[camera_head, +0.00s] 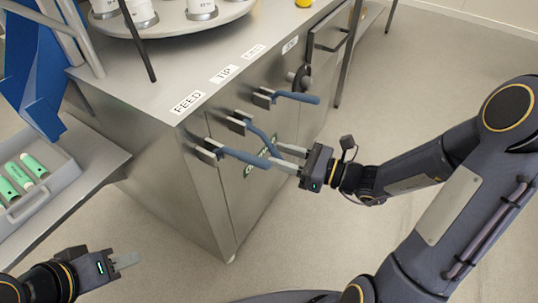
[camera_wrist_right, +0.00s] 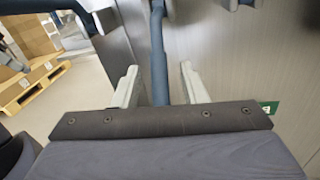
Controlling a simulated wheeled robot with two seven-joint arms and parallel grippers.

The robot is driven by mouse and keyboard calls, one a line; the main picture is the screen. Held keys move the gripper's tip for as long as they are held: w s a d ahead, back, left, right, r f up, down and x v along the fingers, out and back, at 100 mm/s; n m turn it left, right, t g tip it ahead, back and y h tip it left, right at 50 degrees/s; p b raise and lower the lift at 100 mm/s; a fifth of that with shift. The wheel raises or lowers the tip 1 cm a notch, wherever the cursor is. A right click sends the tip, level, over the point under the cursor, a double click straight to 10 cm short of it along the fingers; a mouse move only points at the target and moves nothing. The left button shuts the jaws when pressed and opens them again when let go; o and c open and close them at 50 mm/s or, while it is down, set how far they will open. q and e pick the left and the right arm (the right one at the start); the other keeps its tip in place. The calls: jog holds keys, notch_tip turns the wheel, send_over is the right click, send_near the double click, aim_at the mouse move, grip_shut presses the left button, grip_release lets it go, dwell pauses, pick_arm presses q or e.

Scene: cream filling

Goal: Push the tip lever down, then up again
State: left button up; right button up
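The tip lever (camera_head: 262,135) is the middle of three blue-handled levers on the steel cabinet's front, in line with the TIP label (camera_head: 224,73). Its handle slopes downward, while the other two handles stick out nearly level. My right gripper (camera_head: 286,156) is at the end of this handle. In the right wrist view a blue handle (camera_wrist_right: 160,65) runs between my two open fingers, with a gap on each side. My left gripper (camera_head: 128,261) is low at the left, away from the levers; its finger opening cannot be made out.
The feed lever (camera_head: 243,157) is close below-left of my right gripper. Another blue lever (camera_head: 297,97) and a dark knob (camera_head: 300,78) are farther right. A grey tray (camera_head: 62,176) with green tubes stands at the left. Floor to the right of the cabinet is clear.

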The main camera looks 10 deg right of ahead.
aim_at(269, 149)
jog(key=shift+b+x, duration=0.35)
jog(key=shift+x, duration=1.5)
grip_shut()
